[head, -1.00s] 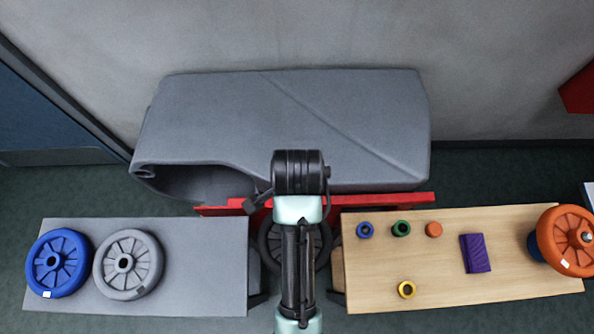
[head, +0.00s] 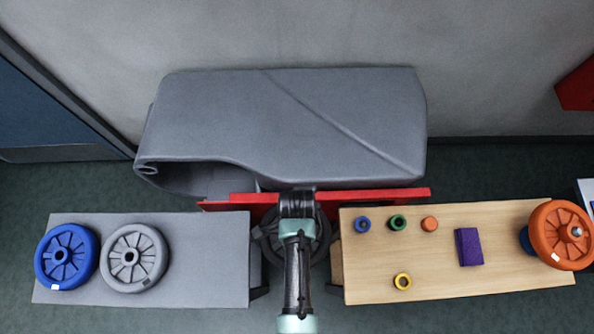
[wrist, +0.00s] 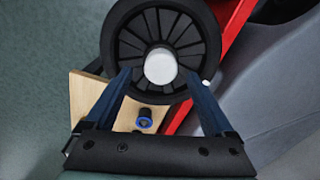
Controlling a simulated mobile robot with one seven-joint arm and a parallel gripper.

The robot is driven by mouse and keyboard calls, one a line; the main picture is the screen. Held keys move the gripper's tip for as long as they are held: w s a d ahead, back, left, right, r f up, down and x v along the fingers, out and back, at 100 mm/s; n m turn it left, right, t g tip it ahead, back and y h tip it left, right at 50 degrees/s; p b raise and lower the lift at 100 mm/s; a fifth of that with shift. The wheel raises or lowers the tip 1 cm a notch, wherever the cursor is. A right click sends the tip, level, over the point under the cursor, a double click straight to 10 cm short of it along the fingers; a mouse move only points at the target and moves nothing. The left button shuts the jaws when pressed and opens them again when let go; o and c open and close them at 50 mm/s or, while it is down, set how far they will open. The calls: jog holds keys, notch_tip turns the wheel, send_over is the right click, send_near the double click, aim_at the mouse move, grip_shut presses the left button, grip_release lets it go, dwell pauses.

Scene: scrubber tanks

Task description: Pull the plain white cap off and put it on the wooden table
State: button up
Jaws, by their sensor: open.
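The plain white cap (wrist: 161,66) sits on the hub of a black wheel (wrist: 133,42) in the wrist view. My gripper (wrist: 162,76) is open, its two blue fingers pointing toward the wheel on either side of the cap, with space between them and the cap. Whether the fingertips reach the cap's depth, I cannot tell. In the head view the wheel (head: 325,228) is mostly hidden behind my arm and the cap is not visible. The wooden table (head: 360,275) stands to the right of the wheel.
The table holds blue (head: 363,224), green (head: 397,222) and yellow rings (head: 403,282), an orange cap (head: 429,224), a purple block (head: 468,247) and an orange wheel (head: 556,232). A grey table (head: 205,235) with two wheels is left. A red bar (head: 385,197) runs behind the wheel.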

jog(key=shift+f, duration=0.95)
grip_shut()
jog(key=shift+r+p, duration=1.15)
dwell(1.1)
notch_tip(320, 180, up, 6)
jog(key=p, duration=0.6)
jog(key=shift+f, duration=0.1)
